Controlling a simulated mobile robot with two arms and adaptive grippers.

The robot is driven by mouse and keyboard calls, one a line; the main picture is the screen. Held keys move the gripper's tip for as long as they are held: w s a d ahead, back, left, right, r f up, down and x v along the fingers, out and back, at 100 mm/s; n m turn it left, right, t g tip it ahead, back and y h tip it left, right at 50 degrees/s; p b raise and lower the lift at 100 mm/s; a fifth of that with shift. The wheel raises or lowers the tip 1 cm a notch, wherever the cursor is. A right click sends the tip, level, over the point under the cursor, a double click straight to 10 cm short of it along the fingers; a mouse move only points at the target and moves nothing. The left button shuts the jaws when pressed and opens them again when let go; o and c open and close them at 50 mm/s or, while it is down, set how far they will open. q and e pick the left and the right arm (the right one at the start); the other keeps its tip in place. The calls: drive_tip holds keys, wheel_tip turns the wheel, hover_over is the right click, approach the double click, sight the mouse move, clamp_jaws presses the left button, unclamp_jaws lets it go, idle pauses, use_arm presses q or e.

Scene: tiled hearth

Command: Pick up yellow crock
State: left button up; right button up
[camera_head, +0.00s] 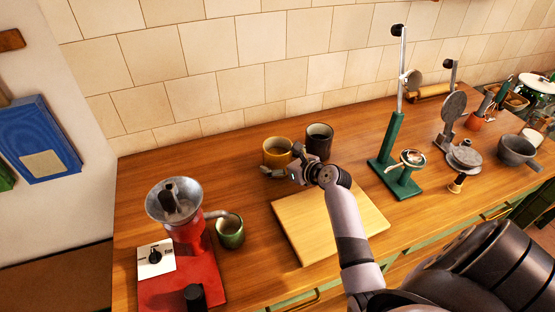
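The yellow crock (277,146) stands upright on the wooden counter near the tiled wall, left of a dark brown crock (319,139). My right gripper (281,162) reaches in from the lower right, at the front right of the yellow crock. Its fingers look spread apart, one low in front of the crock and one by its right side. The gripper covers the crock's lower right part, and I cannot tell whether the fingers touch it. My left gripper is not in view.
A cutting board (300,238) lies under my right forearm. A red grinder (183,240) and a green mug (230,231) stand at the left. A green lever press (391,160) stands to the right. The counter left of the yellow crock is clear.

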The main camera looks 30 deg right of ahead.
drive_tip(key=shift+w+a+f, duration=0.1)
drive_tip(key=shift+w+f, duration=0.15)
drive_tip(key=shift+w, duration=0.35)
drive_tip(key=shift+c, duration=0.4)
drive_tip(key=c, duration=1.6)
drive_tip(key=shift+r, duration=0.1)
drive_tip(key=shift+c, duration=0.2)
